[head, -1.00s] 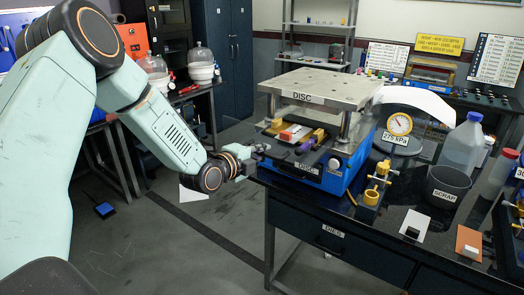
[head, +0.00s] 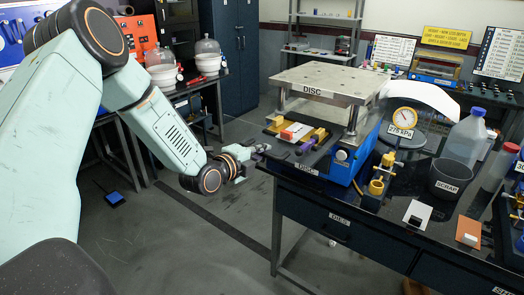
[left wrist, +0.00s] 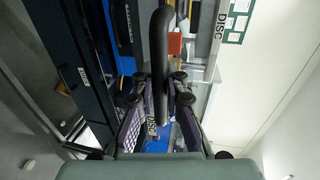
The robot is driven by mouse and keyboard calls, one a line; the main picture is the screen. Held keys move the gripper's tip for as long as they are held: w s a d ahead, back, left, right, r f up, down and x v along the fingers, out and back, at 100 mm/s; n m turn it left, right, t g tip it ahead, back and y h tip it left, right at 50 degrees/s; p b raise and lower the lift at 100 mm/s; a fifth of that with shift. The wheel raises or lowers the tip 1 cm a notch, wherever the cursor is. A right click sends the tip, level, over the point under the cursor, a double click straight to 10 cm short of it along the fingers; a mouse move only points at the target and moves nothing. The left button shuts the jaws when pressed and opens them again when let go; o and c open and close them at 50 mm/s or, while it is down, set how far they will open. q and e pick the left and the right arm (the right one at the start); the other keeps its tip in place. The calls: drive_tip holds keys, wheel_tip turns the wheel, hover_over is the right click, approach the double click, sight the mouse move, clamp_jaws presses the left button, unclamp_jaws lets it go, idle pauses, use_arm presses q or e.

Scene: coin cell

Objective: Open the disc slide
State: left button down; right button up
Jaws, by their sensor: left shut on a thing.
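The disc press (head: 345,92) stands on the bench, with a steel top plate marked DISC on posts above a blue base (head: 372,145). Its dark slide (head: 283,158) sits low under the plate, at the side facing my left arm. My left gripper (head: 262,148) is at the left end of the slide. In the left wrist view, the gripper (left wrist: 160,98) is shut on a thick black handle (left wrist: 160,50), with a finger on each side. My right gripper is not in view.
An orange-red block (head: 296,131) and yellow blocks lie under the press plate. A gauge (head: 403,119), a yellow fixture (head: 380,175), a scrap bin (head: 449,180) and a clear jug (head: 466,138) stand to the right. The floor left of the bench is open.

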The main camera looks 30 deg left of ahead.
use_arm(q)
drive_tip(key=shift+r, duration=0.15)
drive_tip(key=c, duration=1.4)
unclamp_jaws()
drive_tip(key=shift+v, duration=3.8)
drive_tip(key=shift+w, duration=0.1)
